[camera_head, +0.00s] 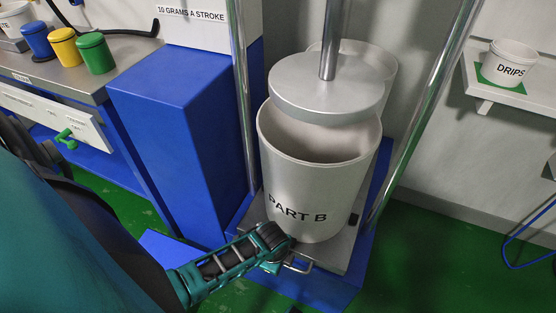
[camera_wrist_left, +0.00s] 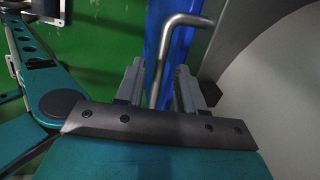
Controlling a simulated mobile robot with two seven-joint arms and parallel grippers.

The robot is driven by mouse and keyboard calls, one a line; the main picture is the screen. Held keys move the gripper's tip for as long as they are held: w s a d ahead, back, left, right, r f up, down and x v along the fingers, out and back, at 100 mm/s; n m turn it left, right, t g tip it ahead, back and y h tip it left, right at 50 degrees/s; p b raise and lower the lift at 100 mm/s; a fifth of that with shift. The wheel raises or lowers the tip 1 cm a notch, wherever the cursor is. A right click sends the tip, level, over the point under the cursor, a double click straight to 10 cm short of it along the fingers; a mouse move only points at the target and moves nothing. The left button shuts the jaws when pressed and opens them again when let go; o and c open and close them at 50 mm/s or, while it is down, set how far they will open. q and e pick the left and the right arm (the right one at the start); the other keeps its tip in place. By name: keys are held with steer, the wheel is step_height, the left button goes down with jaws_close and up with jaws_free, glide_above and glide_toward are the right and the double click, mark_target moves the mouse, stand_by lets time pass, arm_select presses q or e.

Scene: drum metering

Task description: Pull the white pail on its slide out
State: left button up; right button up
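The white pail (camera_head: 315,190) marked PART B stands upright on a grey slide plate (camera_head: 335,250) between two metal posts. A bent metal handle (camera_head: 298,264) sticks out from the slide's front edge; it also shows in the left wrist view (camera_wrist_left: 166,50). My left gripper (camera_head: 283,248) is low at the front of the pail, at the handle. In the left wrist view my left gripper (camera_wrist_left: 160,82) has its fingers apart on either side of the handle bar, with a gap visible. My right gripper is in neither view.
A grey disc (camera_head: 325,88) on a rod hangs over the pail's mouth. A blue cabinet (camera_head: 180,130) stands close on the left. A shelf at right holds a DRIPS pot (camera_head: 511,65).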

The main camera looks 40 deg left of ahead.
arm_select(q)
steer(key=shift+c, duration=0.2)
jaws_close()
stand_by(0.4)
